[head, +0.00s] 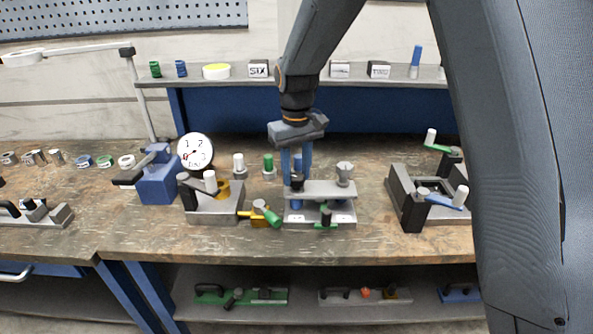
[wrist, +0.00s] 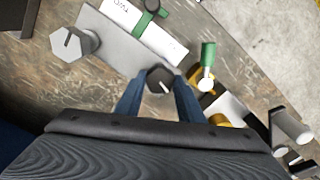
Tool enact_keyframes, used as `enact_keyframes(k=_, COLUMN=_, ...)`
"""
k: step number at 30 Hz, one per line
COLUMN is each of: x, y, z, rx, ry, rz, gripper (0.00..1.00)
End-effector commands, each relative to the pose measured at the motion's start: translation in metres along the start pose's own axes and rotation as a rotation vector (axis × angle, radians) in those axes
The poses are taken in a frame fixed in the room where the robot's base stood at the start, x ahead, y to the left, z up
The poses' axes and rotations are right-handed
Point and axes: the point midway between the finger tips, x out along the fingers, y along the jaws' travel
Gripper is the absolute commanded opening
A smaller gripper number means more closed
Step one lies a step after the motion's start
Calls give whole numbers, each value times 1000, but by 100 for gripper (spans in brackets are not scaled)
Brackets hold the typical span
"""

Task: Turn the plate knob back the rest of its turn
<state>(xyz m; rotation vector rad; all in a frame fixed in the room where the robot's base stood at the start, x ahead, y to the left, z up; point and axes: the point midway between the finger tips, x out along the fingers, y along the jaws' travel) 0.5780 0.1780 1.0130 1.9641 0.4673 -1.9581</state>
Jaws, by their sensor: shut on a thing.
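The grey plate fixture (head: 320,190) stands on the bench below my arm. A dark knob (head: 297,180) sits at its left end, and a grey knob (head: 344,170) stands upright at its right end. My gripper (head: 297,172) points down with its blue fingers on either side of the dark knob, shut on it. In the wrist view, the dark knob (wrist: 160,79) shows a light pointer line on its top, between the two fingertips. The grey six-sided knob (wrist: 72,44) with a dark line is at upper left there. The knob's lower part is hidden.
A green-handled clamp (head: 326,216) sits at the plate's front, and another green-and-yellow one (head: 265,214) lies close left. A grey block with a black handle (head: 212,203) is further left. A dark-walled fixture (head: 410,202) stands right, past a strip of clear bench.

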Motion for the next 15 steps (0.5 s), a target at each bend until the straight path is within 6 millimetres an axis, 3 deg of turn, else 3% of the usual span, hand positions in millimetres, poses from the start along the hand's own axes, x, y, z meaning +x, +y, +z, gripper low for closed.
enact_keyframes(k=15, x=4, y=0, z=3, rx=-488, ry=-8, rz=-3, gripper=12)
